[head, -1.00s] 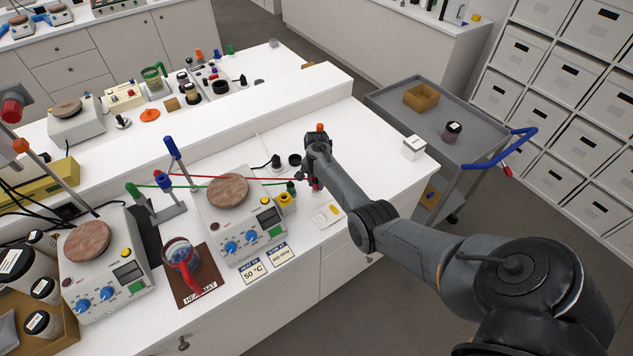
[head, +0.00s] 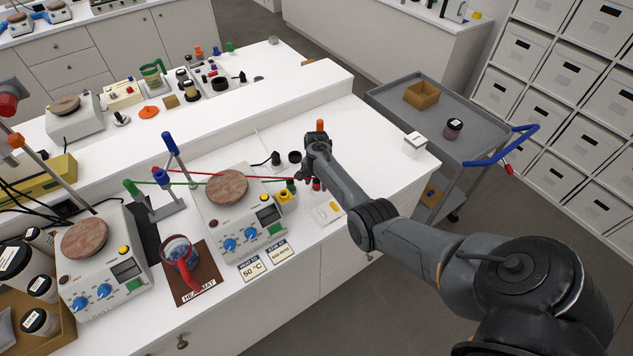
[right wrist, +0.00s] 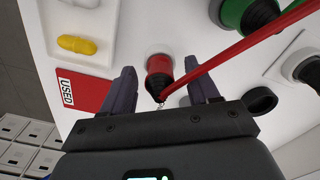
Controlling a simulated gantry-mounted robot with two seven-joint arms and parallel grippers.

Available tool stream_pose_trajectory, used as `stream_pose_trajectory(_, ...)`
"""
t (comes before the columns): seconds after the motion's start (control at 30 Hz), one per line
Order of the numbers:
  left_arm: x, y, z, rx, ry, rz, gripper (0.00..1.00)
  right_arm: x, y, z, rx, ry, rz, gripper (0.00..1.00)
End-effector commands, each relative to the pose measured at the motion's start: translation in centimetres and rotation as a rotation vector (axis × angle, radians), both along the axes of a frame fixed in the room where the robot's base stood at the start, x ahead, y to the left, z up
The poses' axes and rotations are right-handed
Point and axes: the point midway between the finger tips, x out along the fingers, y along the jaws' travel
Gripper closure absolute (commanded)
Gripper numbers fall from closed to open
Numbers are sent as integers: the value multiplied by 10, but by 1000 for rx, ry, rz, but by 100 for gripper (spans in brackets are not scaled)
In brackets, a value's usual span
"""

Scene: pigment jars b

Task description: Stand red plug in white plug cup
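The red plug (right wrist: 159,68) has a black boot and a red lead (right wrist: 235,48). In the right wrist view it stands between my right gripper's fingers (right wrist: 161,88), with a gap on each side. The gripper is open. A white round rim, seemingly the white plug cup (right wrist: 153,50), shows at the plug's far end; the plug looks seated in it, though its depth is hidden. In the head view the red plug (head: 316,184) shows below my right gripper (head: 309,177), at the right part of the bench. My left gripper is not in view.
A green plug (right wrist: 238,12) stands close by, and a black plug (right wrist: 308,70) is at the right. A black ring (right wrist: 260,100) lies near the right finger. A white tray with a yellow piece (right wrist: 76,45) and a red USED label (right wrist: 84,90) are at the left.

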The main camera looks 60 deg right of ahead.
Motion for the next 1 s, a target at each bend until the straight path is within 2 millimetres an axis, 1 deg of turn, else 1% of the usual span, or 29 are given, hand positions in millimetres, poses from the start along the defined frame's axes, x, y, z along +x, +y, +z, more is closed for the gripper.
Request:
stream_pose_trajectory(0.23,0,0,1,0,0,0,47,0,0,2,0,0,0,40)
stream_pose_trajectory(0.37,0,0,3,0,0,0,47,0,-1,12,-2,-1,0,40)
stream_pose_trajectory(0.5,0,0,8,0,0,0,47,0,0,33,-2,-2,1,40)
stream_pose_trajectory(0.8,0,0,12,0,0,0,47,0,-1,82,-3,-1,0,40)
stream_pose_trajectory(1.0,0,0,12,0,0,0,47,0,0,102,-1,0,0,40)
